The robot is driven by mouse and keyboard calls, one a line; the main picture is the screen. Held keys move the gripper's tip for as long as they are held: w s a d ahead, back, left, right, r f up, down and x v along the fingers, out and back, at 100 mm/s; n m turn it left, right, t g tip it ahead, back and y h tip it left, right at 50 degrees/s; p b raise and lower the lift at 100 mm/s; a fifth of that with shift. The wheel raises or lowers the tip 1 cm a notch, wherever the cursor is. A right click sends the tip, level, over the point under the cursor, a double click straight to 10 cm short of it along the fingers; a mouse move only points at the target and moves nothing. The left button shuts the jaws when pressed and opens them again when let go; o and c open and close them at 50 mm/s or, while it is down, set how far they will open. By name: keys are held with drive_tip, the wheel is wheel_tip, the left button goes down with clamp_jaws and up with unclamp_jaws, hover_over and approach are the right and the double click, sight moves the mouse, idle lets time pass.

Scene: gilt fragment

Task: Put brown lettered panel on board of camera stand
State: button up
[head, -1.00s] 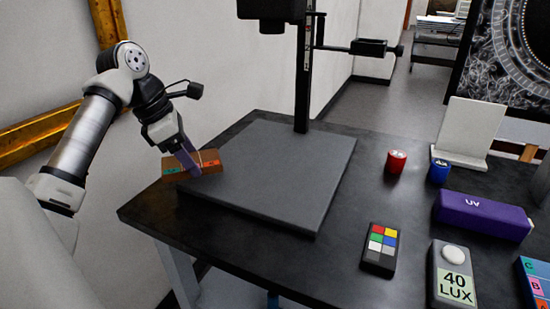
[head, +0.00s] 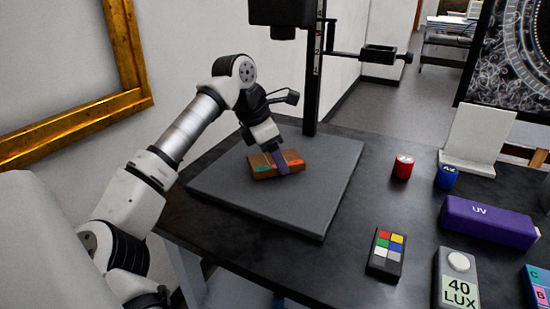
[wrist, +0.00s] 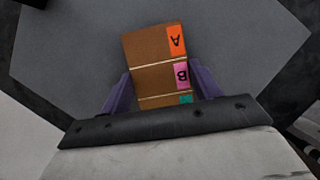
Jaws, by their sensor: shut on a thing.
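The brown lettered panel (head: 262,168) is in my gripper, over the middle of the grey board (head: 300,208) of the camera stand. In the wrist view the panel (wrist: 148,50) shows an orange A tag, a pink B tag and part of a green tag. My gripper (head: 282,166) is shut on the panel, with a purple finger on each side of it in the wrist view (wrist: 164,88). I cannot tell whether the panel touches the board (wrist: 75,45) or hangs just above it. The stand's black column (head: 314,75) rises behind the board.
A colour checker (head: 386,252), a 40 LUX meter (head: 456,278) and a purple UV box (head: 488,222) lie right of the board. Red (head: 403,166) and blue (head: 446,176) cylinders stand farther back. The camera head (head: 282,12) overhangs the board. The board around the panel is clear.

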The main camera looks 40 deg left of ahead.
drive_tip(key=shift+f, duration=0.6)
drive_tip(key=shift+f, duration=0.2)
drive_tip(key=o, duration=1)
drive_tip(key=v, duration=1.2)
drive_tip(key=shift+r, duration=0.2)
drive_tip(key=shift+s, duration=0.1)
